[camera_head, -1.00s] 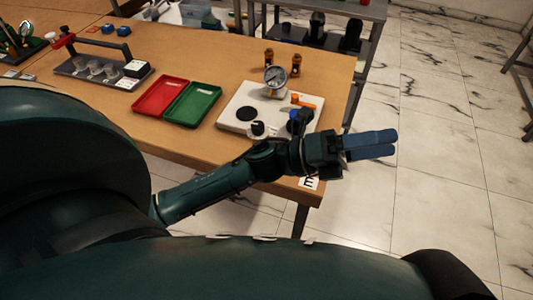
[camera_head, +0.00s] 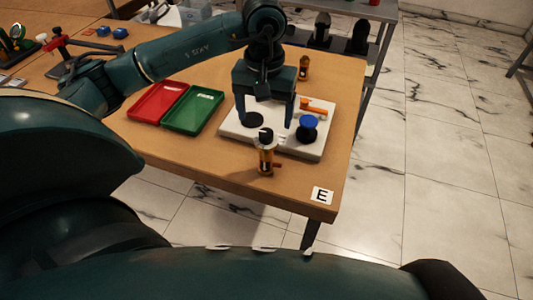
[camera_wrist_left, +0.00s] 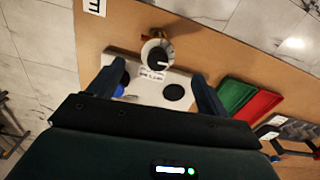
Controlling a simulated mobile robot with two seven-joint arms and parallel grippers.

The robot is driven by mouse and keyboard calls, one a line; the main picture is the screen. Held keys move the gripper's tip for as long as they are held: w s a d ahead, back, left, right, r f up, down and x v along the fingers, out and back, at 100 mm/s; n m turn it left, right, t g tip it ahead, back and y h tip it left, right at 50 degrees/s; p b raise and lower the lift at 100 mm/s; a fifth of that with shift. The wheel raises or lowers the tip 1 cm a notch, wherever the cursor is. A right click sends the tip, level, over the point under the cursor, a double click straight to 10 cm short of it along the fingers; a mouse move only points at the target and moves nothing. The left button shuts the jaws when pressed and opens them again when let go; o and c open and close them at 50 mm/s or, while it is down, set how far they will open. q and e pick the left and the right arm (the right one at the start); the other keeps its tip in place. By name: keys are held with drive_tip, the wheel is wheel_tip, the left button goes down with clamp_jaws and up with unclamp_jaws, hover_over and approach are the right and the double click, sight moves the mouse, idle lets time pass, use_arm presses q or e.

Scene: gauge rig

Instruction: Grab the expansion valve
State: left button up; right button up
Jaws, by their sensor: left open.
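The likely expansion valve (camera_head: 266,158), a brass body with a black knob on top, stands upright near the table's front edge, just in front of the white plate. In the left wrist view the black knob (camera_wrist_left: 158,56) shows from above, ahead of the fingers, with a white label beside it. My left gripper (camera_head: 266,116) is open, fingers pointing down over the white plate (camera_head: 232,127), behind the valve and apart from it. It also shows in the left wrist view (camera_wrist_left: 159,79), with nothing between its fingers. My right gripper is not in view.
The plate carries a blue knob (camera_head: 307,125), an orange handle (camera_head: 317,109) and a black disc (camera_head: 253,120). A green tray (camera_head: 193,112) and red tray (camera_head: 157,101) lie left of it. A brass fitting (camera_head: 304,66) stands behind.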

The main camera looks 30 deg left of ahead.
sight(266, 132)
use_arm(q)
drive_tip(key=f, duration=0.5)
drive_tip(key=f+p, duration=0.1)
drive_tip(key=f, duration=0.2)
drive_tip(key=shift+w+f, duration=0.3)
drive_tip(key=shift+f, duration=0.05)
drive_tip(key=shift+c, duration=0.4)
drive_tip(key=c, duration=1.5)
